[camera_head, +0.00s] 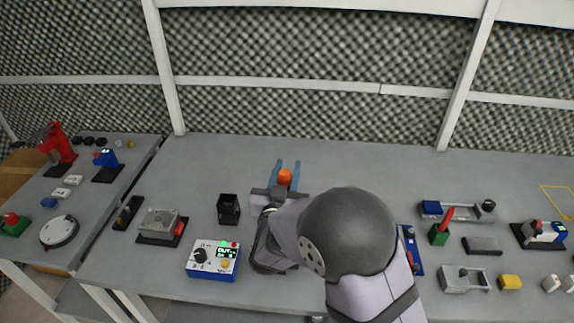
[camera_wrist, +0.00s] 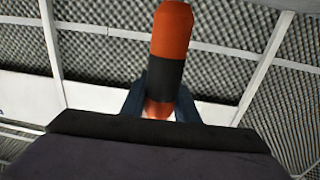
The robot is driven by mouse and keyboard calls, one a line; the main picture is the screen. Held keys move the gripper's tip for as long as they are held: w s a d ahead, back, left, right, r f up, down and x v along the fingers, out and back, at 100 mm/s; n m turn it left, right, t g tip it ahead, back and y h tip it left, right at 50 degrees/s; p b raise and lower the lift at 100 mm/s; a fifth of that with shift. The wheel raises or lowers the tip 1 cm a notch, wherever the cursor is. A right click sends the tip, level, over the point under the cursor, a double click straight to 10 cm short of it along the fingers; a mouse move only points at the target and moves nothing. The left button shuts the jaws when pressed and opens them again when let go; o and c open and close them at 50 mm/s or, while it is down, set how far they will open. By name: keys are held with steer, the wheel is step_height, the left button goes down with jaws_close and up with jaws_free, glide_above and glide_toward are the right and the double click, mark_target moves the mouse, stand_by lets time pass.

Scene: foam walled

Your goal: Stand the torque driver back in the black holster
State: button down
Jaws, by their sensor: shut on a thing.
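The torque driver (camera_wrist: 172,38) shows in the wrist view as an orange handle with a black band, between the blue fingers of my gripper (camera_wrist: 160,103). In the head view only its orange end (camera_head: 285,177) shows between the fingertips of my gripper (camera_head: 286,172). My gripper is shut on it, above the back part of the table. The driver's lower part is hidden. The black holster (camera_head: 229,209) is an open-topped box on the table, to the left of my gripper and apart from it. It looks empty.
A green block with a red stick (camera_head: 440,232) and other parts stand right of my arm. The table's back strip is clear.

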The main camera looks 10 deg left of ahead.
steer(key=shift+w+f+p, duration=0.1)
steer(key=shift+f+p, duration=0.05)
steer(key=shift+p, duration=0.15)
steer(key=w+a+r+n+y, duration=0.2)
steer(key=a+y, duration=0.1)
steer(key=a, duration=0.3)
steer(key=w+a+r+n+g+y+p, duration=0.1)
steer(key=w+a+r+n+y, duration=0.1)
steer(key=a, duration=0.5)
steer(key=w+a+r+n+g+y+p, duration=0.1)
steer(key=w+a+r+n+y, duration=0.1)
steer(key=a+y, duration=0.2)
steer(key=a, duration=0.3)
steer(key=shift+w+a+r, duration=0.2)
steer(key=shift+a, duration=0.05)
steer(key=shift+f, duration=0.15)
steer(key=shift+f+b, duration=2.75)
steer(key=shift+f, duration=0.05)
steer(key=shift+b, duration=0.75)
